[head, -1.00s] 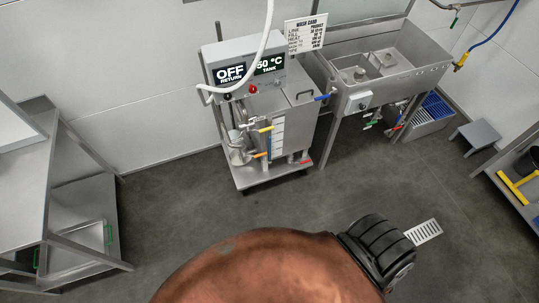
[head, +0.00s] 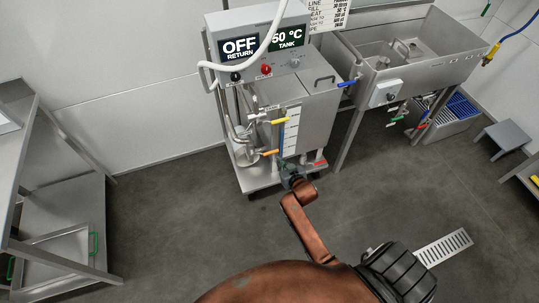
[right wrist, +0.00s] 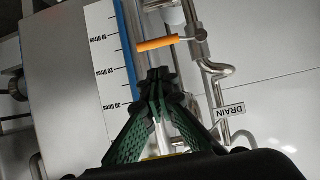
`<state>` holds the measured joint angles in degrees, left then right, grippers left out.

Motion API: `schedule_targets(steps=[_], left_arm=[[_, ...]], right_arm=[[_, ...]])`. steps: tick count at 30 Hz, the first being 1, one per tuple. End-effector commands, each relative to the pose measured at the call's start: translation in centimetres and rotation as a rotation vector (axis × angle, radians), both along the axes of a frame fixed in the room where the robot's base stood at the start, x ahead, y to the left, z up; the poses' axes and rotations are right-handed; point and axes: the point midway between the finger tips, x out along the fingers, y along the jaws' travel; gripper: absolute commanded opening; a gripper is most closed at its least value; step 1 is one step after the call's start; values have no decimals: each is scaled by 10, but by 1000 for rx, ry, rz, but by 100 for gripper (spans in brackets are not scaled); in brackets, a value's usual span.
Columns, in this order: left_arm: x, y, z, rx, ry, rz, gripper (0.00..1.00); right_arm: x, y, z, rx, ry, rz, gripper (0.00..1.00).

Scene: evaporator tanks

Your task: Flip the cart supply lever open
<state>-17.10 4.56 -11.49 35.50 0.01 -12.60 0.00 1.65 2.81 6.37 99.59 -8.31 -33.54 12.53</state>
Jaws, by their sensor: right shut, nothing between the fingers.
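The steel tank cart stands at the back centre, with its tank (head: 318,112) and several coloured levers. A yellow lever (head: 280,121) and an orange lever (head: 270,152) are on the front piping. A blue lever (head: 349,82) is at the right side, and a red lever (head: 319,164) is low down. No supply label is readable, so I cannot tell which lever is the supply one. My right gripper (head: 288,163) is shut and empty in front of the cart's lower part. In the right wrist view its fingertips (right wrist: 160,76) appear just below the orange lever (right wrist: 156,43). My left gripper is out of view.
A DRAIN tag (right wrist: 229,112) hangs by the pipes. A sink (head: 430,62) stands right of the cart, a steel shelf (head: 75,210) at left. The floor between is clear.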

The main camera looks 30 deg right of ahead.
Motion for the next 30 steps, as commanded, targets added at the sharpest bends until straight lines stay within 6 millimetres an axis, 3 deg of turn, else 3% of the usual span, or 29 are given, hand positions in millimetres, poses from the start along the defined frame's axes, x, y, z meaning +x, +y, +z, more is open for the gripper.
schedule_targets(steps=[1,6,15,20,30], left_arm=[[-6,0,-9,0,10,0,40],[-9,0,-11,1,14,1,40],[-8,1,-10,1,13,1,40],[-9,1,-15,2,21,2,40],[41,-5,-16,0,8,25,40]], right_arm=[[5,-3,8,0,-25,-9,0],[11,-8,30,-2,-61,-23,0],[12,-7,31,-2,-62,-22,0],[23,-10,24,-2,-61,-20,0],[66,-20,1,-2,-60,-20,0]])
